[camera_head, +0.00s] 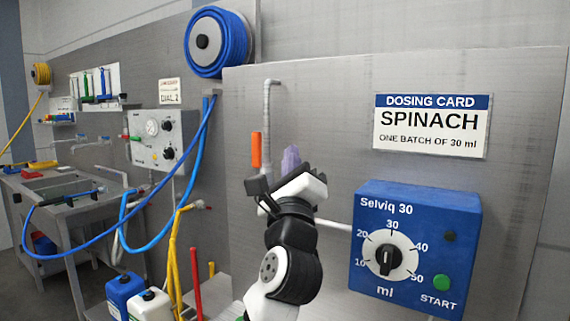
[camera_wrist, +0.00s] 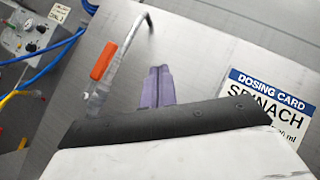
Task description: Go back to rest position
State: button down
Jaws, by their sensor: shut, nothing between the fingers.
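My gripper (camera_head: 290,160) is raised in front of the grey wall panel, left of the blue Selviq 30 dosing box. Its purple fingers are together and hold nothing; they also show in the wrist view (camera_wrist: 157,88). The fingers appear apart from the orange-handled valve (camera_head: 256,150), which is just left of them in both views. The blue dosing box (camera_head: 372,285) has a dial (camera_head: 386,257) with its pointer up toward 30. A green START button (camera_head: 441,282) is at its lower right.
A dosing card (camera_head: 430,147) reading SPINACH, 30 ml, hangs above the box. A grey pipe (camera_head: 267,105) runs down the panel behind my gripper. Blue and white canisters (camera_head: 124,288) stand low at the left. A sink (camera_head: 62,188) and hoses are farther left.

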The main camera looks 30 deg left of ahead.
jog(key=shift+s+d, duration=0.5)
jog(key=shift+s, duration=0.05)
